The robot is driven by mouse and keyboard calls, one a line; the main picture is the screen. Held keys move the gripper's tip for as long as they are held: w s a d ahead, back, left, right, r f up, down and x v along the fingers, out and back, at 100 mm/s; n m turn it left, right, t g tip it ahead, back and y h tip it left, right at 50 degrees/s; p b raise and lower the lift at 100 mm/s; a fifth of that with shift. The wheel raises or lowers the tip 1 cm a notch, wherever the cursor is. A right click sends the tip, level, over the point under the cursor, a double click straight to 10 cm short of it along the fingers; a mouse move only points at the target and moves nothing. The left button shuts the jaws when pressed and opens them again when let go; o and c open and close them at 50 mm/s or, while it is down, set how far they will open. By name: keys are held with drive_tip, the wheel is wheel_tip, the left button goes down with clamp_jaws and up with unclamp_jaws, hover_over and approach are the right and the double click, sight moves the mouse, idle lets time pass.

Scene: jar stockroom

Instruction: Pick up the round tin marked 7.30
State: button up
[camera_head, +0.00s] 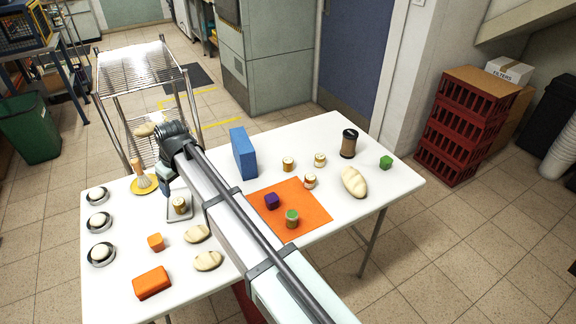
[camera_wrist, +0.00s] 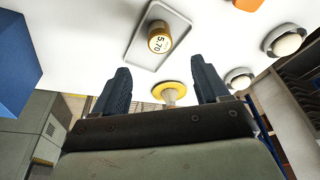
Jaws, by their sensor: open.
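Several small round tins with pale lids stand on the white table. One tin (camera_head: 179,204) is on a small grey tray (camera_head: 188,216); in the wrist view this tin (camera_wrist: 160,38) reads 5.70. Three more tins (camera_head: 288,163) (camera_head: 320,159) (camera_head: 310,181) stand right of the blue box, one of them at the orange mat's edge. Their marks are too small to read, so I cannot tell which is marked 7.30. My gripper (camera_wrist: 160,80) is open and empty, its fingers apart, above the table's left part near the tray. My arm hides part of the table.
A blue box (camera_head: 243,153) stands upright mid-table. A brush on a yellow dish (camera_head: 144,184) is near the gripper. Bread-like pieces (camera_head: 354,182) and a dark-lidded jar (camera_head: 349,143) stand right.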

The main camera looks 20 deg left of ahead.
wheel_tip(320, 180, up, 7)
drive_tip(key=n+h, duration=0.3)
drive_tip(key=n, duration=0.3)
hover_over(288, 160)
wheel_tip(288, 160, down, 5)
drive_tip(key=shift+g, duration=0.3)
wheel_tip(288, 160, down, 14)
drive_tip(key=shift+f, duration=0.15)
drive_tip(key=c, duration=1.1)
drive_tip(key=shift+c, duration=0.2)
